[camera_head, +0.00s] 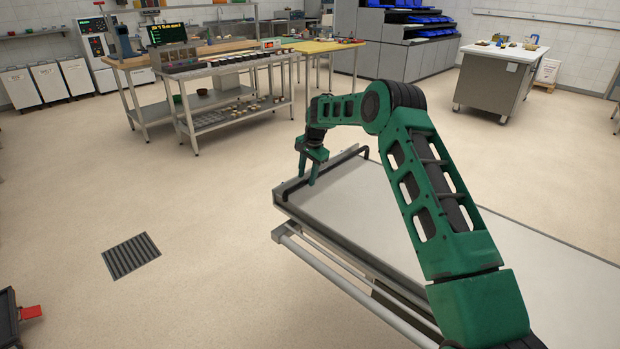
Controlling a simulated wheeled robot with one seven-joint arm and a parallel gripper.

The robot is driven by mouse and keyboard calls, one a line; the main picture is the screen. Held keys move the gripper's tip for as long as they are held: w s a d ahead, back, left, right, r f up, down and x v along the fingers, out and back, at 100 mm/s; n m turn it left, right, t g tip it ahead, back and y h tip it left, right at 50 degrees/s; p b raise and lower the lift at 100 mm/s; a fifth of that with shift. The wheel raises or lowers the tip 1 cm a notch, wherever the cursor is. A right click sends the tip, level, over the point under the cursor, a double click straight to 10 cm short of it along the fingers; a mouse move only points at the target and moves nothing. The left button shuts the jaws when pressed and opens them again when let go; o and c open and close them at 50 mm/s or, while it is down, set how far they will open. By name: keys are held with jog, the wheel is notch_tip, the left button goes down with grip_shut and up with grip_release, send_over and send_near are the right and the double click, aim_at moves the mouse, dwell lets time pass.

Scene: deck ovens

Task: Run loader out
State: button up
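The loader (390,215) is a long, pale flat bed in a metal frame, running from the middle of the view to the lower right. A black bar handle (343,158) spans its far end. My gripper (306,178) is green and points down at the handle near its left part. Its two fingers stand apart with a gap between them, and the bar seems to pass between the fingertips. Contact with the bar cannot be made out at this size. My arm hides part of the bed.
Metal rails (320,268) run along the loader's left side. A floor grate (131,255) lies to the left, with clear floor around it. A steel table (225,72) with trays stands beyond. A wheeled counter (497,80) is at the back right.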

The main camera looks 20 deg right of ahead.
notch_tip(320, 180, up, 10)
jog(key=s+d, duration=0.1)
jog(key=shift+s+r, duration=0.2)
jog(key=shift+s, duration=0.15)
jog(key=shift+r, duration=0.1)
dwell(0.3)
jog(key=s+d+r+n+h, duration=0.1)
jog(key=s+d+r, duration=0.4)
jog(key=s, duration=0.6)
jog(key=s+d+r+n+g, duration=0.1)
jog(key=s+d+r, duration=0.4)
jog(key=s, duration=0.6)
jog(key=s+d+r+n+h, duration=0.15)
jog(key=s+d+r, duration=0.25)
jog(key=s, duration=0.7)
jog(key=s+f+n+y, duration=0.1)
jog(key=s+f, duration=0.1)
jog(key=s, duration=1.3)
jog(key=s+f+n+g, duration=0.1)
jog(key=s+f, duration=0.2)
jog(key=s, duration=1.3)
jog(key=shift+s+a+f+y, duration=0.2)
jog(key=shift+s+a+y, duration=0.05)
jog(key=shift+a+y, duration=0.1)
